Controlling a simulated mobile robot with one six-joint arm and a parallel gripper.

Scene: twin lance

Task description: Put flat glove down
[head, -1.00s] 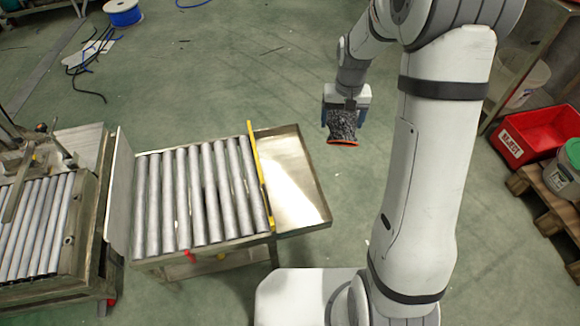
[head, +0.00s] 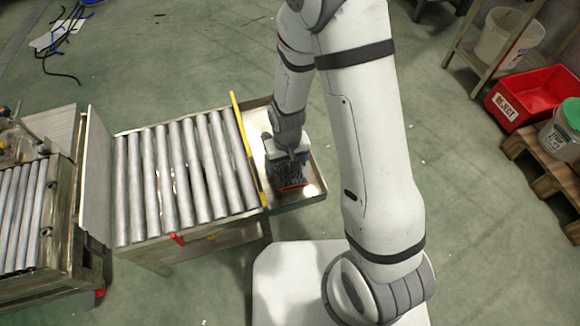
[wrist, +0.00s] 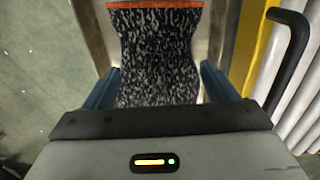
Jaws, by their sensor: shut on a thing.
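The flat glove is speckled black and grey with an orange cuff edge. In the head view the glove (head: 292,183) is over the metal tray (head: 311,192) at the right end of the roller conveyor. My gripper (head: 284,168) is shut on it from above. In the wrist view the glove (wrist: 155,55) lies between the blue fingers of my gripper (wrist: 158,85), its orange edge at the top of the picture. I cannot tell whether the glove touches the tray floor.
A yellow bar (head: 246,150) separates the tray from the conveyor rollers (head: 185,175). Green floor is open behind the tray.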

